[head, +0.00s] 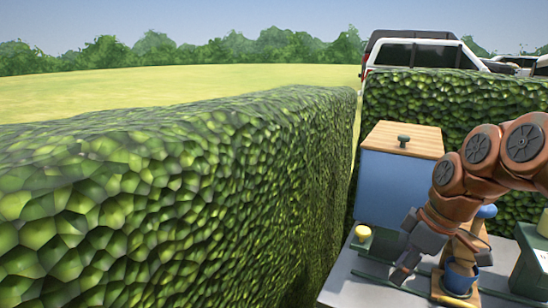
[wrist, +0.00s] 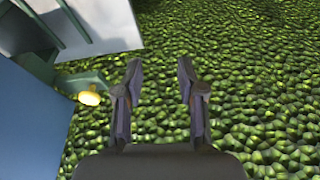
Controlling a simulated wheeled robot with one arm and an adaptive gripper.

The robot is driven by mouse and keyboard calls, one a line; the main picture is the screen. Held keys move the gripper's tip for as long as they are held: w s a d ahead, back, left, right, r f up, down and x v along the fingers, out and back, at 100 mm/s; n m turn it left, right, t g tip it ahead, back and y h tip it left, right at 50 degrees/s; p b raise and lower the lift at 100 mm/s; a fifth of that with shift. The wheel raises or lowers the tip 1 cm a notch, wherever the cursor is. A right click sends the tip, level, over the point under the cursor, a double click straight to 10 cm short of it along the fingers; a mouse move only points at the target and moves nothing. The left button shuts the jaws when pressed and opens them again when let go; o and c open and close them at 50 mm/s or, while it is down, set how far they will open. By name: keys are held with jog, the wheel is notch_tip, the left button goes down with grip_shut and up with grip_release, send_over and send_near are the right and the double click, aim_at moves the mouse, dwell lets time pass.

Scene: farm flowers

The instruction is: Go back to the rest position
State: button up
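My gripper (wrist: 160,85) is open in the wrist view, its two fingers apart with nothing between them. Behind the fingers there is only green hedge. In the head view my gripper (head: 408,258) hangs at the end of the brown arm, low over the grey table (head: 350,288). It is in front of the blue box with a wooden lid (head: 393,180). The arm covers part of the table and the things behind it.
A tall hedge (head: 150,190) runs along the left, and another hedge (head: 455,105) stands behind the table. A blue pot (head: 459,278), a yellow-topped item (head: 363,232) and a green container (head: 530,262) are close around the arm. Parked vehicles (head: 420,52) stand beyond.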

jog(key=s+a+f+m+g+h+p, duration=0.15)
jog(key=s+a+m, duration=0.25)
jog(key=s+a, duration=0.55)
jog(key=s+f+m+g+p, duration=0.1)
jog(key=s+f+m, duration=0.2)
jog(key=s, duration=0.4)
jog(key=s+f+m+g+h+p, duration=0.1)
jog(key=s+f+m+p, duration=0.1)
jog(key=s, duration=0.4)
jog(key=shift+s+f+m, duration=0.4)
jog(key=shift+m, duration=0.2)
jog(key=shift+d, duration=0.2)
